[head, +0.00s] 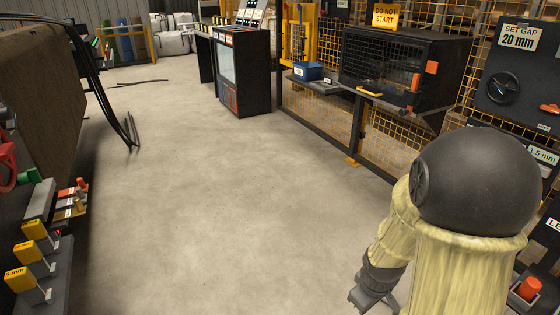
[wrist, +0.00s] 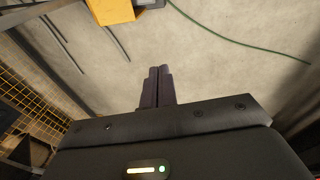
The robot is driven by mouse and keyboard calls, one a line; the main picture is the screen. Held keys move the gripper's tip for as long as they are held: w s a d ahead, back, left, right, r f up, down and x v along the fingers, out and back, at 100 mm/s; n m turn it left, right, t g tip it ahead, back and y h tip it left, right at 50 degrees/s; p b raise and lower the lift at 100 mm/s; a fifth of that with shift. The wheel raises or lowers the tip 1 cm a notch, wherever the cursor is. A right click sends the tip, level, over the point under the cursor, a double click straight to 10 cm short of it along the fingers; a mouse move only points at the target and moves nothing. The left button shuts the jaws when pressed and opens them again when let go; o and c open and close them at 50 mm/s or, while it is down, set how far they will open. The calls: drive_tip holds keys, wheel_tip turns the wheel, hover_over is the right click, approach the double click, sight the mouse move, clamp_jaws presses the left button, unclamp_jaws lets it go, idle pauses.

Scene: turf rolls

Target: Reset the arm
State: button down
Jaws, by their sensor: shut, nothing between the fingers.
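My arm stands at the lower right of the head view, with a dark round joint and pale yellow sleeves. My gripper (head: 372,300) hangs low beside it, pointing down over the bare floor, partly cut off by the bottom edge. In the wrist view my gripper (wrist: 157,72) shows its two dark fingers side by side, shut with nothing between them. It touches nothing that I can see.
A wire fence with a caged machine (head: 400,62) and a SET GAP panel (head: 518,75) lines the right. Yellow-tagged blocks (head: 34,253) sit lower left. A dark cabinet (head: 243,75) stands at the back. The concrete floor (head: 220,190) between is clear. A green cord (wrist: 235,40) lies on the floor.

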drive_tip(key=s+a+r+m+y+p, duration=0.1)
drive_tip(key=s+a+r+m+p, duration=0.15)
drive_tip(key=r, duration=0.35)
drive_tip(key=s+a+r+m+p, duration=0.1)
drive_tip(key=s+a+r+m, duration=0.15)
drive_tip(key=r+m, duration=0.2)
wheel_tip(320, 180, up, 38)
drive_tip(key=p, duration=3.7)
drive_tip(key=shift+w+a+f, duration=0.25)
drive_tip(key=shift+w+a, duration=0.1)
drive_tip(key=shift+a, duration=0.05)
